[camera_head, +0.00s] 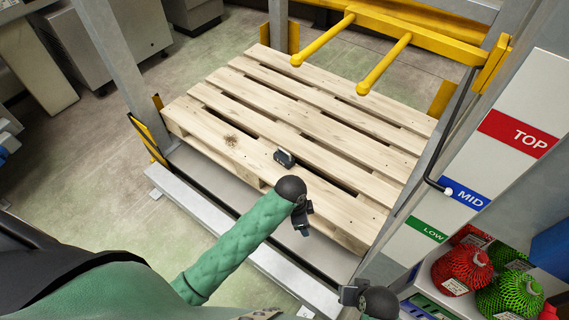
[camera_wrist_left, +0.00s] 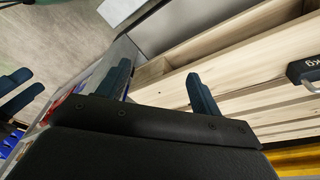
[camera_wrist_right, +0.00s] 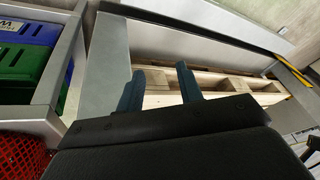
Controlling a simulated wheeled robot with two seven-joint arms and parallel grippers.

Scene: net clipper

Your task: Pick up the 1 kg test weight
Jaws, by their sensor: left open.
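The 1 kg test weight (camera_head: 284,158) is a small dark block with a grey face. It lies on the wooden pallet (camera_head: 330,130), near its front edge. In the left wrist view the weight (camera_wrist_left: 306,72) shows at the right edge, with "kg" partly readable. My left gripper (camera_head: 303,230) is in front of the weight, apart from it, near the pallet's front edge. Its two blue fingers (camera_wrist_left: 160,86) are spread with nothing between them. My right gripper (camera_head: 350,294) is low at the bottom of the head view. Its fingers (camera_wrist_right: 160,82) are apart and empty.
Yellow prongs (camera_head: 384,64) reach over the pallet's back. Grey posts (camera_head: 112,55) flank it. A panel marked TOP, MID and LOW (camera_head: 520,120) stands at right, above red and green net bags (camera_head: 510,295). The pallet top around the weight is clear.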

